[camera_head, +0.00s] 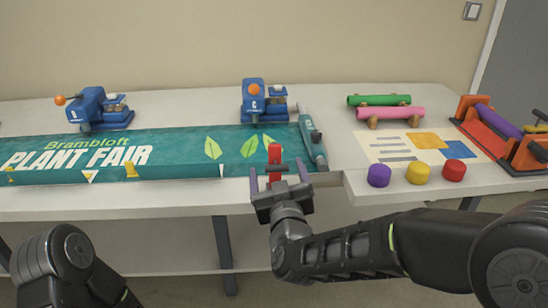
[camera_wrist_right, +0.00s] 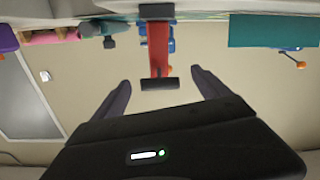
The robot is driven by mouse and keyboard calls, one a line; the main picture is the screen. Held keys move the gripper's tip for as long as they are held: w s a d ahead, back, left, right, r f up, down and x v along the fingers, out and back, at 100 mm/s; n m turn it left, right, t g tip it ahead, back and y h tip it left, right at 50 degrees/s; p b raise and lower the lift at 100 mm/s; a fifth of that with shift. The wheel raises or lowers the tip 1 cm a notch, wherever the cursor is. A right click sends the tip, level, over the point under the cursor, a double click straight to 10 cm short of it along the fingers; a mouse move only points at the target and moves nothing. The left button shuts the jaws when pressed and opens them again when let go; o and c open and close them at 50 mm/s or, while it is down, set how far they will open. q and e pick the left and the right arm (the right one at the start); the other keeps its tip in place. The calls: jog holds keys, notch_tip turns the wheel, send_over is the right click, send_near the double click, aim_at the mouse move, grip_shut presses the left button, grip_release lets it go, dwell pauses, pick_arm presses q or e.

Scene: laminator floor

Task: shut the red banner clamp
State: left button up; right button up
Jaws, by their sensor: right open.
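The red banner clamp (camera_head: 274,154) sits at the front edge of the table, by the green banner's right part. In the right wrist view its red arm (camera_wrist_right: 158,48) ends in a dark crossbar (camera_wrist_right: 160,85). My right gripper (camera_head: 279,177) is open in front of the clamp. In the wrist view its two fingers (camera_wrist_right: 160,79) stand on either side of the crossbar, with visible gaps and no grip. The green banner (camera_head: 180,152) reading "Brambloft Plant Fair" lies along the table. My left arm shows at the lower left; its gripper is out of view.
Two blue clamps (camera_head: 98,108) (camera_head: 265,101) stand behind the banner. A teal tool (camera_head: 312,140) lies at its right end. Purple, yellow and red pucks (camera_head: 418,173), a printed sheet (camera_head: 400,147), rolls (camera_head: 390,113) and an orange roller stand (camera_head: 492,133) are at right.

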aim_at(274, 160)
jog(key=w, duration=0.6)
jog(key=shift+w+a, duration=0.1)
grip_shut()
dwell(0.8)
